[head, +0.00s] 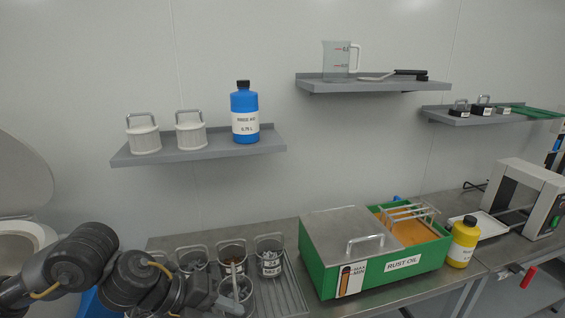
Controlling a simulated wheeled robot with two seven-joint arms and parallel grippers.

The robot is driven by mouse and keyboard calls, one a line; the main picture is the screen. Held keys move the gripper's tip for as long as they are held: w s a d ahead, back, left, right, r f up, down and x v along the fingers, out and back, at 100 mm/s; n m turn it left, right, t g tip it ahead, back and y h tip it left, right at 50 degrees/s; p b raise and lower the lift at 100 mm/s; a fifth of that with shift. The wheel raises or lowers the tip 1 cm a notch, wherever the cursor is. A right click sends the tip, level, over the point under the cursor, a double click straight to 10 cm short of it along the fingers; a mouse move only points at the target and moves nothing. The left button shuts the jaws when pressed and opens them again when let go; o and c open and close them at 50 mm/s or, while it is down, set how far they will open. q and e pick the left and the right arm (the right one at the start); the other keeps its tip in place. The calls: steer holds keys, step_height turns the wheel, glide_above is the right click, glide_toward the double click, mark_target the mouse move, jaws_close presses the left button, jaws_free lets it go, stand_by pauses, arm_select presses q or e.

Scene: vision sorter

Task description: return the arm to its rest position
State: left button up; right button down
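My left arm comes in from the lower left, dark grey with yellow cables. Its gripper (222,302) is low over the left of the metal bench, beside a metal basket (243,298) with an upright handle. The fingers are small and partly hidden, so I cannot tell whether they are open or shut, or whether they touch the handle. My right arm and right gripper are not in view.
Several handled containers (270,262) stand on the bench beside the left gripper. A green rust oil tank (325,280) stands to the right, with a yellow bottle (463,243) beside it. A grey wall shelf (200,151) holds two white canisters and a blue bottle (245,108).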

arm_select(q)
steer(key=d+n+t+h, duration=0.3)
steer(key=d+n, duration=0.1)
steer(key=d, duration=0.3)
steer(key=s+a+f+n+t+y, duration=0.2)
steer(key=a+f+n+t+y, duration=0.5)
steer(key=n, duration=1)
steer(key=s+a+f+n+g+y, duration=0.2)
steer(key=s+a+f+n+g, duration=0.3)
steer(key=s+a+f, duration=0.3)
steer(key=s+a+f+n+g+y, duration=0.3)
steer(key=s+a+f+n+g, duration=0.15)
steer(key=s+f, duration=0.55)
step_height(320, 180, down, 24)
steer(key=s, duration=0.2)
steer(key=s+a+f+g, duration=0.1)
steer(key=s+f, duration=0.7)
steer(key=s+a+f+g, duration=0.1)
steer(key=s+a+f, duration=0.1)
steer(key=s+f, duration=0.6)
steer(key=shift+a, duration=0.3)
